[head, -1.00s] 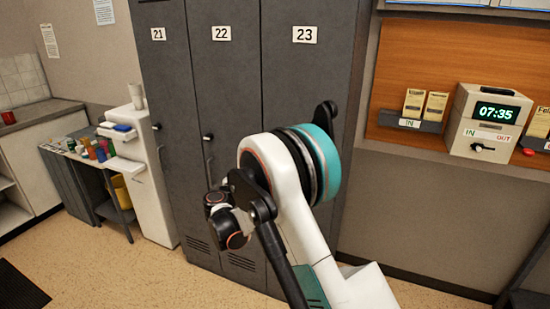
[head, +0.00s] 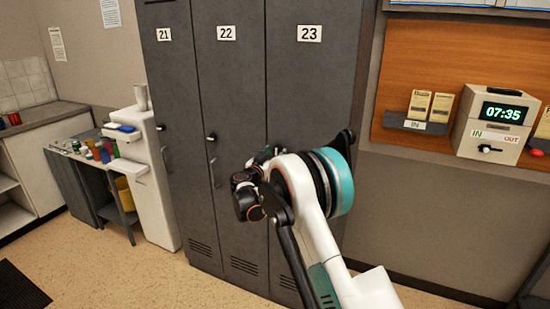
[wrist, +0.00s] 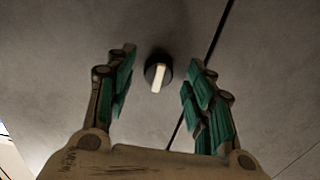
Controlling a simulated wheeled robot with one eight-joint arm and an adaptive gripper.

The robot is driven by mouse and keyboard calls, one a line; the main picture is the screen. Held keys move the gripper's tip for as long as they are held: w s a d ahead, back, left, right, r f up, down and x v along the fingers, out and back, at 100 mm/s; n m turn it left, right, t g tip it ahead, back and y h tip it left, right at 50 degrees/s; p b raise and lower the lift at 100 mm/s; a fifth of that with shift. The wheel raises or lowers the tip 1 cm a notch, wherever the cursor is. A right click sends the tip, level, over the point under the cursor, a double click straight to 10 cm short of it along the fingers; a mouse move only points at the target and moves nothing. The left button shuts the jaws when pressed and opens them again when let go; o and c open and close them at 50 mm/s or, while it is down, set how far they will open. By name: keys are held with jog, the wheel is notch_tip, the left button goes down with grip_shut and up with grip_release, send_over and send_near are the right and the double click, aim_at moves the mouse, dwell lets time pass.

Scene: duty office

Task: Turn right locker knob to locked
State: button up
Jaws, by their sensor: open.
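The right locker, number 23 (head: 308,75), is a tall dark grey door in the head view. In the wrist view its round black knob (wrist: 158,72) has a pale bar across it, nearly upright in the picture with a slight tilt. My gripper (wrist: 160,82) is open, its green-padded fingers on either side of the knob in the picture. I cannot tell how far its tips are from the door, and no contact shows. In the head view my arm covers most of the gripper and the knob area.
Locker 22 (head: 228,100) and locker 21 (head: 168,100) stand to the left. A dark seam between doors runs right of the knob in the wrist view. A shelf with a clock box (head: 492,122) is at the right. A white stand (head: 150,185) is at the left.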

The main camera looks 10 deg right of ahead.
jog(key=shift+w+d, duration=0.25)
jog(key=shift+w, duration=0.1)
jog(key=c, duration=1.1)
